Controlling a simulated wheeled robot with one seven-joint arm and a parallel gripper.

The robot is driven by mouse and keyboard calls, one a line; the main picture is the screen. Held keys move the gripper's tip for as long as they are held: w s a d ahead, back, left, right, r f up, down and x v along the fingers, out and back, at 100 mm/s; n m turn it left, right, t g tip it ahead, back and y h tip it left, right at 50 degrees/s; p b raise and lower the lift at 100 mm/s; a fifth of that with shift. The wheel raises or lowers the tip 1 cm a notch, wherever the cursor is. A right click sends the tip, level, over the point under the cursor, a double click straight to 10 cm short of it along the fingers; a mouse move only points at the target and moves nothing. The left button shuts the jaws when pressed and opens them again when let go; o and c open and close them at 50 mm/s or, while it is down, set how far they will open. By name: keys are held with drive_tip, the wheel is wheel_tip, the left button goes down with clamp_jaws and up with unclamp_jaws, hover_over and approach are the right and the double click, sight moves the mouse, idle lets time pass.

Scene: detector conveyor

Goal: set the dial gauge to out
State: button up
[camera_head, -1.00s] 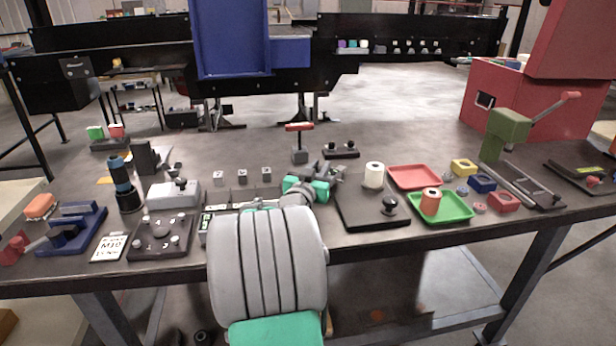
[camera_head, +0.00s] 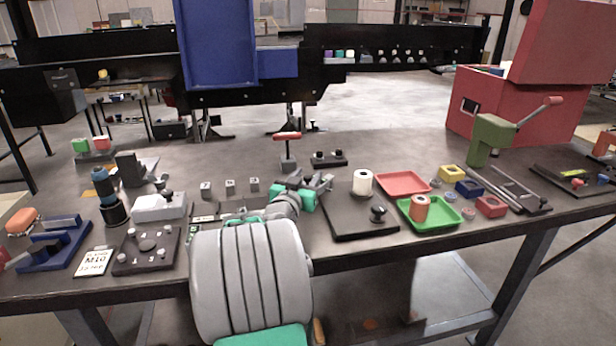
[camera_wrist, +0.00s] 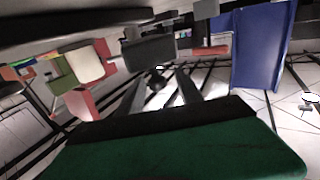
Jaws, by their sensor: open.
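My gripper (camera_head: 328,182) is open and empty, with its grey fingers above the middle of the workbench in the head view. It is left of a dark plate (camera_head: 345,222) with a white roll (camera_head: 362,181) and a black knob (camera_head: 378,214). A grey block with a red T-handle (camera_head: 287,136) stands behind it. In the wrist view the two fingers (camera_wrist: 162,92) are apart, with a small dark object (camera_wrist: 156,76) seen between them. I cannot tell for certain which object is the dial gauge, and no "out" mark is legible.
A red tray (camera_head: 386,178) and green tray (camera_head: 443,225) lie to the right, near a green lever press (camera_head: 482,150). Left are a knobbed plate (camera_head: 121,263), a grey box (camera_head: 150,212) and an M10 card (camera_head: 93,268). A blue chute (camera_head: 215,55) stands behind the bench.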

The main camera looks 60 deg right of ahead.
drive_tip(key=shift+a, duration=0.1)
drive_tip(key=s+a+b, duration=0.1)
drive_tip(key=a, duration=0.6)
drive_tip(key=shift+s+a, duration=0.25)
